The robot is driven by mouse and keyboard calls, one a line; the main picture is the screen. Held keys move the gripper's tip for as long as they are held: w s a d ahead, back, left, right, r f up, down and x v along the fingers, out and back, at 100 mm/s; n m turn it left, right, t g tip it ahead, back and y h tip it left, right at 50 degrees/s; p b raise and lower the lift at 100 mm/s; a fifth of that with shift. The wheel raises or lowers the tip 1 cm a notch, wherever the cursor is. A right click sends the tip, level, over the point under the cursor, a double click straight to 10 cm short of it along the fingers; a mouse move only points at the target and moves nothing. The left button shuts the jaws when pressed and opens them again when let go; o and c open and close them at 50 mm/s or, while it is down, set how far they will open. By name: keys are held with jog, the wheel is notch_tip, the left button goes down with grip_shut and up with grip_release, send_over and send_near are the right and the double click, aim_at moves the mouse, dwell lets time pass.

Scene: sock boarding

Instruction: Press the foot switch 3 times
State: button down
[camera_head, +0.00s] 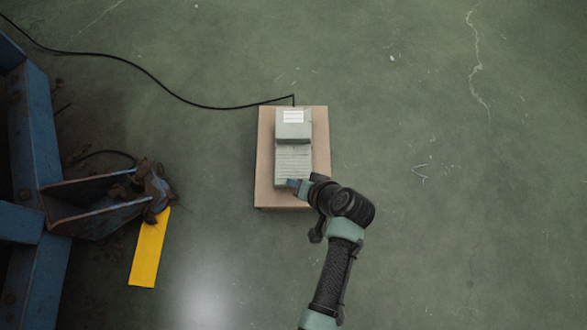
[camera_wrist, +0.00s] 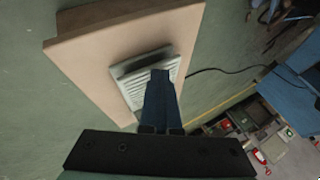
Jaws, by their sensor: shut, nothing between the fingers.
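The foot switch (camera_head: 293,160) is a grey-green pedal with a ribbed tread and a white label on its back part. It sits on a tan board (camera_head: 265,190) on the floor. My gripper (camera_head: 293,183) is at the pedal's front end, over its lower right edge. In the wrist view the shut blue fingers (camera_wrist: 160,76) overlap the ribbed pedal (camera_wrist: 132,88), with the tan board (camera_wrist: 90,45) around it. Nothing is held. I cannot tell whether the fingertips touch the pedal or whether it is pressed down.
A black cable (camera_head: 160,86) runs from the switch's back to the upper left. A blue steel frame (camera_head: 40,150) with a bracket and a yellow strip (camera_head: 149,248) stands at the left. The green floor (camera_head: 460,200) at the right is clear.

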aim_at(296, 177)
jog(key=shift+w+r+p, duration=0.2)
jog(key=shift+r+p, duration=0.7)
jog(key=shift+p, duration=0.05)
jog(key=shift+w+r+p, duration=0.15)
jog(key=shift+r+p, duration=0.7)
jog(key=shift+p, duration=0.1)
jog(key=r+p, duration=0.3)
jog(key=w+r+p, duration=0.1)
jog(key=r, duration=0.1)
jog(key=shift+p, duration=0.4)
